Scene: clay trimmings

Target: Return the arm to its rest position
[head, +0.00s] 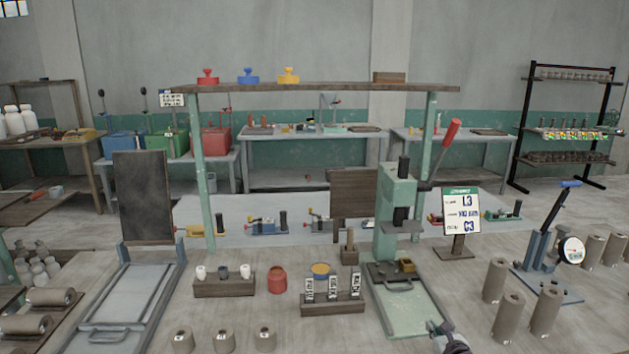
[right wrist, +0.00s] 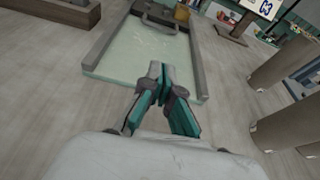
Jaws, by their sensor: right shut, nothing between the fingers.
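My right gripper (head: 441,330) shows at the bottom edge of the head view, by the near right corner of the green tray (head: 415,312) under the press. In the right wrist view my right gripper (right wrist: 161,72) has its fingertips together with nothing between them. Its tips appear over the near edge of the green tray (right wrist: 130,50); I cannot tell how high above it they are. My left gripper is in neither view.
The green press (head: 397,200) with a red-handled lever stands behind the tray. Grey-brown cylinders (head: 508,315) stand to the right. A sign (head: 461,212) stands behind. A rack of labelled vials (head: 331,308) is left of the tray. Bare tabletop lies between tray and cylinders.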

